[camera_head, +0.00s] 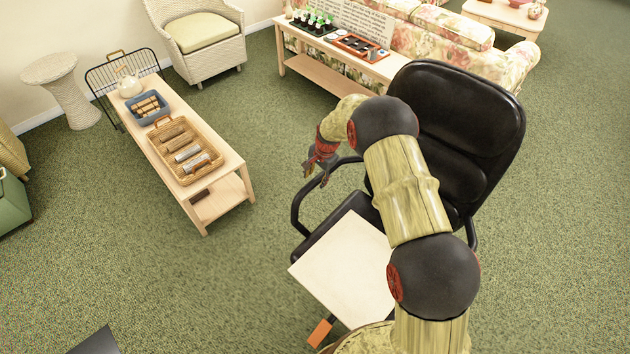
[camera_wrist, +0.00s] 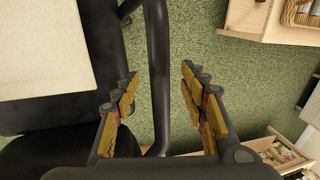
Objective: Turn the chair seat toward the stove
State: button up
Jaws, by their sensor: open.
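The black office chair (camera_head: 452,118) stands at the centre right of the head view. Its backrest is at the upper right and its seat (camera_head: 322,242) extends toward the lower left, partly hidden by my arm and a pale flat panel. My gripper (camera_head: 318,172) is open near the chair's left armrest (camera_head: 299,208). In the wrist view my gripper (camera_wrist: 160,75) has its fingers apart, with the dark armrest bar (camera_wrist: 157,40) showing between them, nearer the left finger. I cannot tell whether they touch. No stove is recognisable in either view.
A low wooden table (camera_head: 224,158) with baskets stands to the left. A long wooden table (camera_head: 310,66) and a floral sofa (camera_head: 450,38) are behind the chair. A wicker armchair (camera_head: 207,60) stands at the back. Green carpet between the left table and the chair is clear.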

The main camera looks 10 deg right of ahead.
notch_tip(320, 180, up, 9)
jog(key=s+d, duration=0.1)
jog(key=shift+s, duration=0.25)
jog(key=shift+f, duration=0.1)
dwell(0.3)
